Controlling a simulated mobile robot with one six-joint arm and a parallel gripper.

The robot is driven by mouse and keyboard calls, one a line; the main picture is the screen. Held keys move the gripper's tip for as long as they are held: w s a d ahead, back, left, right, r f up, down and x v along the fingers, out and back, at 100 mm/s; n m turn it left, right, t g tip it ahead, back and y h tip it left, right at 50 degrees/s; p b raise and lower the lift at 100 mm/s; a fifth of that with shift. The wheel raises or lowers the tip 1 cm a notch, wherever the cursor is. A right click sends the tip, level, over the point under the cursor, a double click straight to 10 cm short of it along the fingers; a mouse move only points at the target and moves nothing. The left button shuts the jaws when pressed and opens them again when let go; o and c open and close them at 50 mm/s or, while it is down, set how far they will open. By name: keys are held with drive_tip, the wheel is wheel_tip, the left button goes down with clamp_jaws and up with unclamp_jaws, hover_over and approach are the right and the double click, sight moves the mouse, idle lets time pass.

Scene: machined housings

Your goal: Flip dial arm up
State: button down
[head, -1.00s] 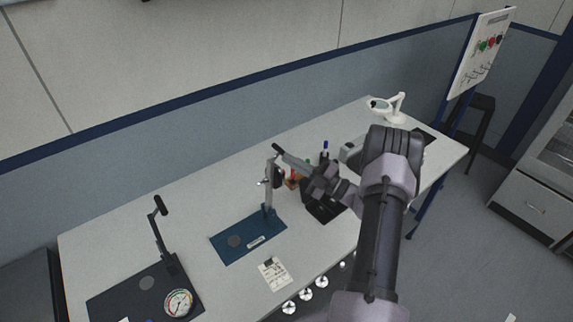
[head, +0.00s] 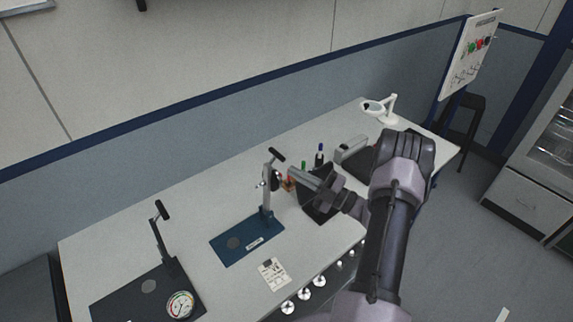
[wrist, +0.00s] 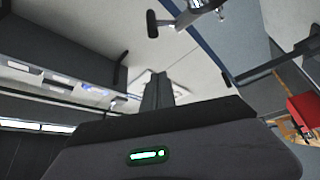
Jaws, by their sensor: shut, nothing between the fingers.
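A blue base plate (head: 228,246) on the bench carries an upright grey post (head: 266,200) with a dark dial (head: 276,180) on its side. A short arm with a black grip (head: 277,154) sticks out at the post's top, slanting down to the right. My gripper (head: 292,172) is shut and empty, just right of the post's top and below the grip. The gap looks small; contact cannot be told. In the wrist view my closed fingers (wrist: 157,88) point toward the metal post top (wrist: 196,10), and the black grip (wrist: 152,23) shows apart from them.
A black plate (head: 120,296) at left carries a raised lever (head: 160,227) and a round gauge (head: 180,304). A printed card (head: 273,274) lies in front of the blue plate. A white magnifier (head: 385,108) is at the far end.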

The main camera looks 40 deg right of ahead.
drive_tip(key=v, duration=0.4)
drive_tip(key=shift+s+d+f, duration=0.15)
drive_tip(key=shift+d+f, duration=0.1)
drive_tip(key=shift+a, duration=0.1)
